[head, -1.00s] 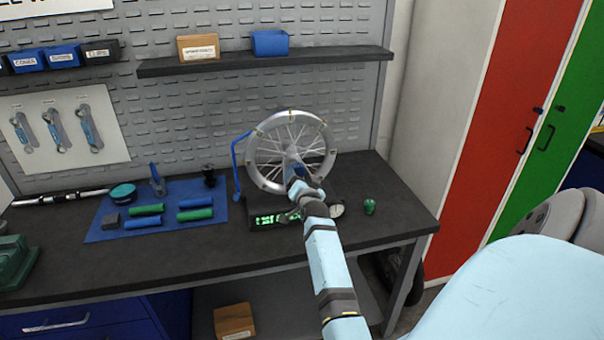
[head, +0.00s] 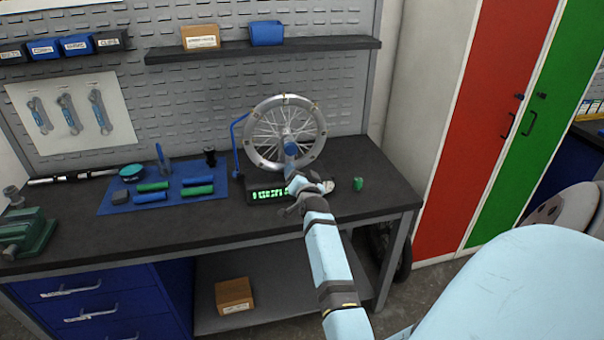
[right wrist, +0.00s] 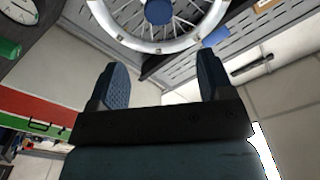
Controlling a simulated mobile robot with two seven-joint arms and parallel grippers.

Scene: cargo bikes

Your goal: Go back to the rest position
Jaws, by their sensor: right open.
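My right gripper (head: 322,187) is in front of the workbench, close to the wheel stand. In the right wrist view the gripper (right wrist: 162,85) has its two blue fingers wide apart with nothing between them. The spoked wheel (head: 264,104) stands upright on a black base with a green lit display (head: 268,193). A blue knob (head: 291,147) shows at its hub. The wheel's rim (right wrist: 160,47) also shows in the right wrist view, beyond the fingertips. My left gripper is not in view.
The black workbench (head: 100,240) holds a blue mat (head: 222,186) with several green and blue grips, a green vise (head: 28,232) and a small green object (head: 358,184). A shelf (head: 340,44) juts from the pegboard. Red and green lockers (head: 475,130) stand at right.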

